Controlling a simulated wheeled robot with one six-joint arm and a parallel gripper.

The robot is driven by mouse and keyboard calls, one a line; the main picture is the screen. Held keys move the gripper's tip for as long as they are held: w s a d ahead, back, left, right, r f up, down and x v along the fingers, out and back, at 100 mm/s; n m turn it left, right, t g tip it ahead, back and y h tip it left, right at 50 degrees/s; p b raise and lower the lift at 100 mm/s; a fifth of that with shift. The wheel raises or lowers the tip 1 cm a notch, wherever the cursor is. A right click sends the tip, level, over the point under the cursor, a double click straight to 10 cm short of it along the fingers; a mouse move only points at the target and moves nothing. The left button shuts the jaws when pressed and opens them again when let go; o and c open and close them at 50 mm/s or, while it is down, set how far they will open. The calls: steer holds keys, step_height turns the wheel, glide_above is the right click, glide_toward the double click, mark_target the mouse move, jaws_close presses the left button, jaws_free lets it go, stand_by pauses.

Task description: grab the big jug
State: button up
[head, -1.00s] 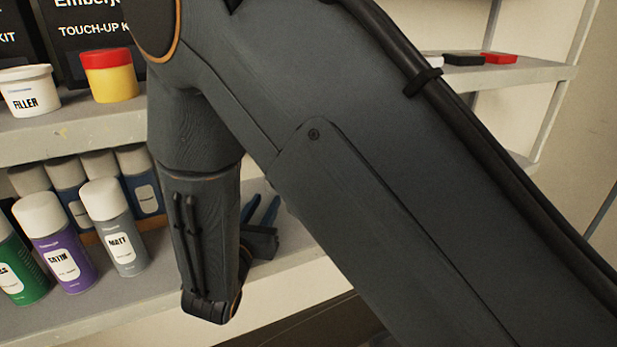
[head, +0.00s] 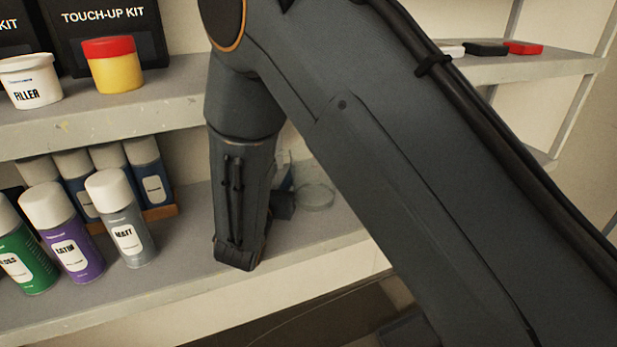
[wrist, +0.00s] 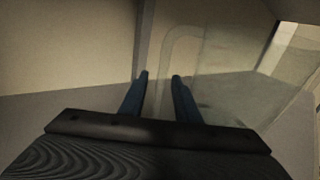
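The big jug is clear and see-through. In the head view only a faint round part of the jug (head: 316,197) shows on the lower shelf, just right of my wrist; the rest is hidden behind my arm. In the wrist view the jug (wrist: 228,75) fills the right half, with its handle on its left side. My gripper (wrist: 160,77) is open, with its two blue fingers apart. The handle's upright bar appears between the fingers in the picture; I cannot tell whether it is that deep. In the head view my gripper is mostly hidden behind the wrist.
Spray cans, including a grey MATT can (head: 121,218) and a purple can (head: 62,232), stand on the lower shelf left of my arm. A filler tub (head: 31,82) and a yellow tub (head: 112,66) stand on the shelf above, whose edge is close to my forearm.

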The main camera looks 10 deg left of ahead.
steer(key=shift+w, duration=0.35)
jaws_close()
steer(key=shift+a, duration=0.1)
steer(key=shift+r, duration=0.1)
